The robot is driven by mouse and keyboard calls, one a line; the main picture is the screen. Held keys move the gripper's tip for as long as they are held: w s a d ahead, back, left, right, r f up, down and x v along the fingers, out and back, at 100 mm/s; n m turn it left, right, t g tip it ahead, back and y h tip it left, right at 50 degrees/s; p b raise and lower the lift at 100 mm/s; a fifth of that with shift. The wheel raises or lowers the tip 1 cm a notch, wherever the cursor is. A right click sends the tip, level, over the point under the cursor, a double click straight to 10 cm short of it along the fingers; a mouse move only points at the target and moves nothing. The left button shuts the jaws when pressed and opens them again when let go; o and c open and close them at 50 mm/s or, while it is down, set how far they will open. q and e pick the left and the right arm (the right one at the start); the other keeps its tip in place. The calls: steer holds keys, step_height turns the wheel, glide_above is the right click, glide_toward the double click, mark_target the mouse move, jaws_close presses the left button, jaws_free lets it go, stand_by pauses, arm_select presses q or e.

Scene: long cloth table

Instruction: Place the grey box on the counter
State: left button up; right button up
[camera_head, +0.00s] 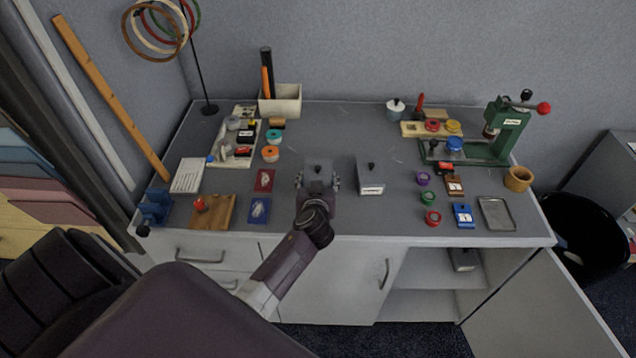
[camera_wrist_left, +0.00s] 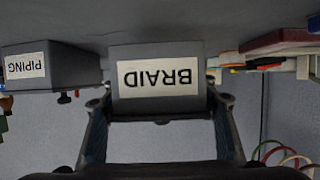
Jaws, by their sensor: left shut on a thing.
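A grey box (camera_head: 318,164) with a dark knob is at the middle of the grey counter (camera_head: 345,130). My left gripper (camera_head: 318,185) is shut on it from the front, one finger on each side. In the left wrist view, which is upside down, the grey box (camera_wrist_left: 160,72) shows a white label reading BRAID between the fingers. It looks upright and at or very near the counter top; I cannot tell whether it touches. A second grey box (camera_head: 370,176), labelled PIPING (camera_wrist_left: 50,66), stands just to its right. My right gripper is not in view.
Red (camera_head: 264,181) and blue (camera_head: 259,211) packets and a wooden board (camera_head: 212,212) lie left of the gripper. Several coloured spools, a metal tray (camera_head: 497,214) and a green press (camera_head: 510,130) are at right. Another grey box (camera_head: 463,259) sits on the open shelf below.

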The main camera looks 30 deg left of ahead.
arm_select(q)
steer(key=shift+w+f, duration=0.1)
steer(key=shift+f, duration=0.85)
steer(key=shift+f, duration=0.15)
steer(key=o, duration=1.3)
